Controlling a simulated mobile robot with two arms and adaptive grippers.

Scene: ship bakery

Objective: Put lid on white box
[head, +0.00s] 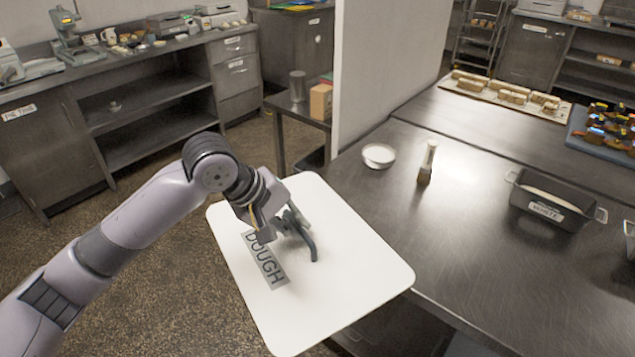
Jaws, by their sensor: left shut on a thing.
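The lid (350,270) is a large white board with rounded corners and a grey label reading DOUGH. It is held in the air left of the metal table, partly over its near left edge. My left gripper (288,226) is above the lid's middle, shut on its handle, which the fingers largely hide. The white box (548,212) is a dark, rectangular container with side handles, labelled WHITE, on the right of the table. It is open on top with pale content inside. The lid is well apart from it. My right gripper is out of view.
A small white bowl (379,155) and a wooden-handled brush-like tool (428,163) stand on the table between lid and box. Another dark container (629,238) is cut off at the right edge. Bread boards lie behind. A pale partition (385,65) rises at the table's far left.

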